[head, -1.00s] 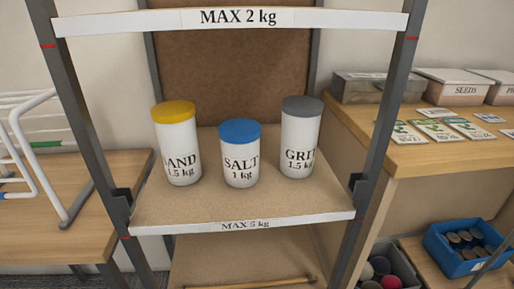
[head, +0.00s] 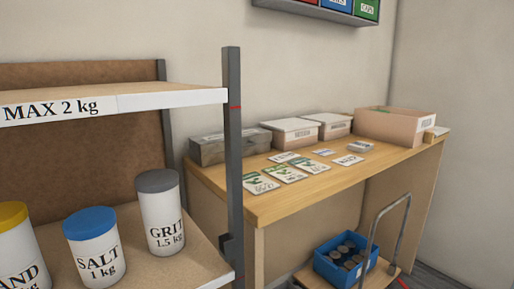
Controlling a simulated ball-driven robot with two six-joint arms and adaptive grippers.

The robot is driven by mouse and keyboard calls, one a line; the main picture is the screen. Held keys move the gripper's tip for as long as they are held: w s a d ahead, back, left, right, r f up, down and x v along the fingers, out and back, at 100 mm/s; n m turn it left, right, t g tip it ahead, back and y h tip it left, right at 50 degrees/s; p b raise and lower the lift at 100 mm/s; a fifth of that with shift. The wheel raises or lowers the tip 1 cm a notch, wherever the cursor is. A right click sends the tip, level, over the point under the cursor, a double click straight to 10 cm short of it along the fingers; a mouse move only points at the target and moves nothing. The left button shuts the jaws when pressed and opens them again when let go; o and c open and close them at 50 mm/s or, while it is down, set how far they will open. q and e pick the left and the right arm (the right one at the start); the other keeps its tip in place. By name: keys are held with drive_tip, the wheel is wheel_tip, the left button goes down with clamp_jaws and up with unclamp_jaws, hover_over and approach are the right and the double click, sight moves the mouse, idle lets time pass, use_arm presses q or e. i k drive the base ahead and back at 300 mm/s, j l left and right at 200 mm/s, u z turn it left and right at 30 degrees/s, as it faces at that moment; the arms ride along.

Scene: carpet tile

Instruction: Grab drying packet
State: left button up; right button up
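Several flat packets lie on the wooden table to the right of the shelf. Green-and-white packets (head: 286,172) lie toward the table's front left. Small whitish packets lie behind and to the right of them, one near the middle (head: 323,152) and one farther right (head: 348,160). A small pile of pale packets (head: 361,146) lies at the right. The print is too small to tell which one is the drying packet. Neither of my grippers shows in the head view.
A shelf unit with a grey post (head: 233,150) stands at left, holding grit (head: 160,212), salt (head: 95,245) and sand (head: 20,250) tubs. Boxes and an open carton (head: 398,127) line the table's back. A trolley with a blue crate (head: 345,260) stands at the table's front.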

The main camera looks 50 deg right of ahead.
sight(361, 147)
drive_tip(key=z, duration=2.35)
drive_tip(key=u, duration=0.65)
drive_tip(key=i+l+u, duration=0.3)
drive_tip(key=l+u, duration=0.3)
drive_tip(key=i+l+u, duration=0.15)
drive_tip(key=l+u, duration=0.15)
